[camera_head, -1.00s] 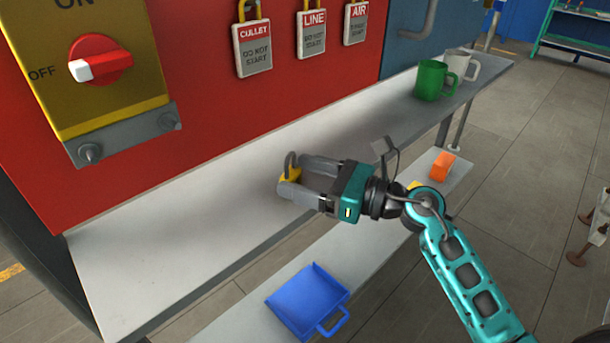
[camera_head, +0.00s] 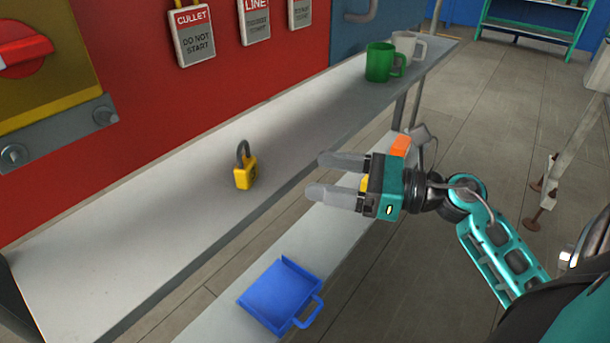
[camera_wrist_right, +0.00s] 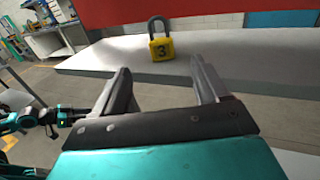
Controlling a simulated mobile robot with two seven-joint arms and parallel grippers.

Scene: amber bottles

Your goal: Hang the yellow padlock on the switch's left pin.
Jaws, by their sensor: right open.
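The yellow padlock (camera_head: 245,174) stands upright on the grey shelf (camera_head: 150,215), its dark shackle on top. In the right wrist view the padlock (camera_wrist_right: 161,48) shows a number 3 and lies ahead of the fingers, apart from them. My right gripper (camera_head: 328,176) is open and empty, to the right of the padlock, off the shelf's front edge; it also shows in the right wrist view (camera_wrist_right: 160,85). The switch's plate (camera_head: 60,135) carries a left pin (camera_head: 14,156) and a right pin (camera_head: 104,115), both bare. My left gripper is not in the head view.
Tags marked CULLET (camera_head: 193,36) and LINE (camera_head: 255,20) hang on the red panel. A green mug (camera_head: 380,62) and a pale mug (camera_head: 406,46) stand at the shelf's far end. A blue dustpan-like tray (camera_head: 280,296) and orange block (camera_head: 400,146) lie on the lower shelf.

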